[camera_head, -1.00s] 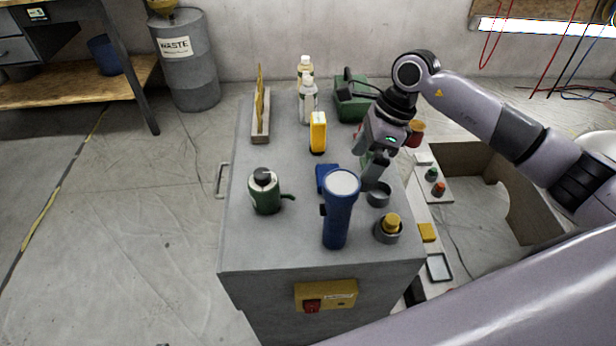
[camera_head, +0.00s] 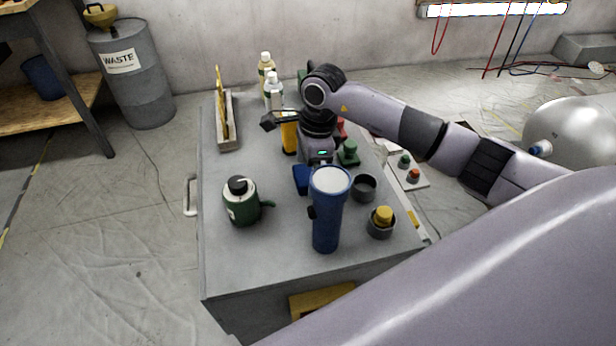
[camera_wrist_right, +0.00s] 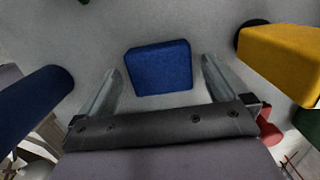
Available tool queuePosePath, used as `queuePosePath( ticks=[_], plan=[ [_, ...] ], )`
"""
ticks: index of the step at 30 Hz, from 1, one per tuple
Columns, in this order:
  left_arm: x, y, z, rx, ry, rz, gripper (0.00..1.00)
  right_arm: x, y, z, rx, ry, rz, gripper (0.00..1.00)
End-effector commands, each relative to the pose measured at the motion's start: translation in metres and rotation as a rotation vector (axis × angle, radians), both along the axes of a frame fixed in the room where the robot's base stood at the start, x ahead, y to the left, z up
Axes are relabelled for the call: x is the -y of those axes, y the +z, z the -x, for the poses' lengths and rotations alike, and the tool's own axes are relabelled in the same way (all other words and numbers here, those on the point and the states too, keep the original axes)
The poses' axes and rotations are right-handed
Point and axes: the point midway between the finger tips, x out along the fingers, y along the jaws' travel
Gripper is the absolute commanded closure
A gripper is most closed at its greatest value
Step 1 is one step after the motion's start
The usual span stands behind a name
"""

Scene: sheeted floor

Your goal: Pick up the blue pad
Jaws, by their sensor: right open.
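The blue pad (camera_head: 302,178) lies on the grey cabinet top, partly hidden behind the blue flashlight and my gripper. In the right wrist view the blue pad (camera_wrist_right: 158,68) shows whole as a rounded block between and just beyond the fingertips. My right gripper (camera_head: 312,165) is above the pad, pointing down. In the wrist view its two fingers (camera_wrist_right: 162,80) are spread wide, one on each side of the pad, with nothing held. I cannot tell the exact height above it. My left gripper is not in view.
A blue flashlight (camera_head: 327,225) stands close in front of the pad. A yellow item (camera_head: 289,135) stands close behind. A grey cup (camera_head: 364,187), a yellow-topped piece (camera_head: 382,218) and a green can (camera_head: 241,203) are around. Bottles (camera_head: 273,92) stand at the back.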

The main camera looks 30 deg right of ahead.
Motion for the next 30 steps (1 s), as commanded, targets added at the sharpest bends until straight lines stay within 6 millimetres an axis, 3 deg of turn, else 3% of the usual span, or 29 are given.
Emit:
queuePosePath(
  ticks=[7,12,23,30],
  plan=[
    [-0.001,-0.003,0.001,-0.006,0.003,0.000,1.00,0.000,-0.002,0.000,0.001,0.000,-0.001,0.00],
    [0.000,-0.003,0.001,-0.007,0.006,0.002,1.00,0.000,-0.002,0.000,0.001,0.000,-0.001,0.55],
    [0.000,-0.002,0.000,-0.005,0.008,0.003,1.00,0.000,0.001,-0.001,0.002,0.000,0.000,0.56],
    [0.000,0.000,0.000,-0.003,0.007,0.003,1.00,0.000,0.027,-0.001,0.006,0.000,-0.002,0.56]
  ],
)
